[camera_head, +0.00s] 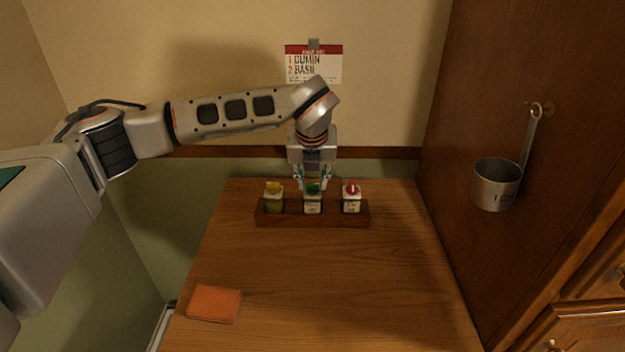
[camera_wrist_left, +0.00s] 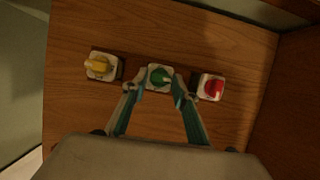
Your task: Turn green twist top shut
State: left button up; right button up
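The green twist top (camera_head: 313,189) sits on the middle jar (camera_head: 313,207) in a wooden rack (camera_head: 290,219) on the counter. In the left wrist view the green top (camera_wrist_left: 159,77) shows between the fingertips. My left gripper (camera_head: 313,184) comes down from above over this jar. In the left wrist view its fingers (camera_wrist_left: 158,90) are apart, one on each side of the green top. I cannot tell whether the fingertips touch it. My right gripper is not in view.
A yellow-topped jar (camera_head: 273,196) stands left of the middle jar and a red-topped jar (camera_head: 351,197) right, both close by. An orange cloth (camera_head: 214,304) lies at the front left. A metal cup (camera_head: 497,184) hangs on the right cabinet. The counter's middle is clear.

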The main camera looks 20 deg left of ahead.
pick_arm(q)
jog(key=c, duration=0.5)
